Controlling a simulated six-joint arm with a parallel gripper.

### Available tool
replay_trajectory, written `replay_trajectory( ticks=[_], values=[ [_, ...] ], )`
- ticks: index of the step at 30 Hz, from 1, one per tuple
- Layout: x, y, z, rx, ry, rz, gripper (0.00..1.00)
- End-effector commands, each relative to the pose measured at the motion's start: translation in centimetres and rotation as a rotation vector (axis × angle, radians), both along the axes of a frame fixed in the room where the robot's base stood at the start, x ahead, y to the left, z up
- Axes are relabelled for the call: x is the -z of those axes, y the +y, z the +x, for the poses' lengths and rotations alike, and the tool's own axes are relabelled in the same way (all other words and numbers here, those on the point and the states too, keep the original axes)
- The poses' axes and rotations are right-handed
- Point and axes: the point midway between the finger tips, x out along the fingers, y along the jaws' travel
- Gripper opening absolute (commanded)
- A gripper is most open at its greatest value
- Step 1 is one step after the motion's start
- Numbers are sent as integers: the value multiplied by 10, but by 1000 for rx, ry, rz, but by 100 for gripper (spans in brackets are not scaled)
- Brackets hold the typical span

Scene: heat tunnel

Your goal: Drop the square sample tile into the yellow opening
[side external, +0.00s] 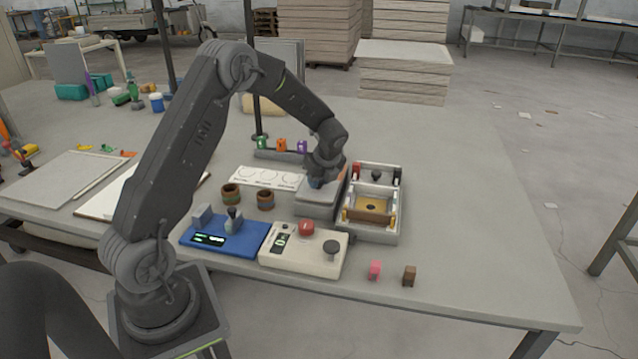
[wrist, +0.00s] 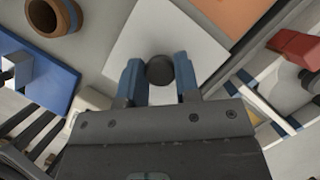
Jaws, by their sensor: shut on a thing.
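My gripper (side external: 316,184) is over a low grey box (side external: 317,210) right of the middle of the bench. In the wrist view, its two blue fingers (wrist: 159,77) are shut on a dark round knob (wrist: 160,68). The knob stands over a pale square plate (wrist: 128,42), apparently the top of that box. I cannot tell whether the plate is lifted. A yellow-brown panel with a dark hole (side external: 370,208) sits in a white frame right of the gripper. I cannot make out the square sample tile, nor tell whether this panel is the yellow opening.
The white frame (side external: 399,207) stands close right of the box. A white control box with a red button (side external: 307,228) and a blue base with a lever (side external: 232,228) lie in front. Two brown rings (side external: 265,199) are to the left.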

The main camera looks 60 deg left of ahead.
Motion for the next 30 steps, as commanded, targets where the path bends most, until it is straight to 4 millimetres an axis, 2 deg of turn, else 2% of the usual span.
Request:
replay_trajectory(
  ticks=[6,12,18,24,30],
  values=[
    [-37,1,0,-2,-5,2,5],
    [-63,28,-41,-7,-4,2,5],
    [-86,50,-74,-6,-2,1,5],
    [-98,62,-92,-6,-1,0,5],
    [-100,60,-88,-122,1,-1,5]
  ],
)
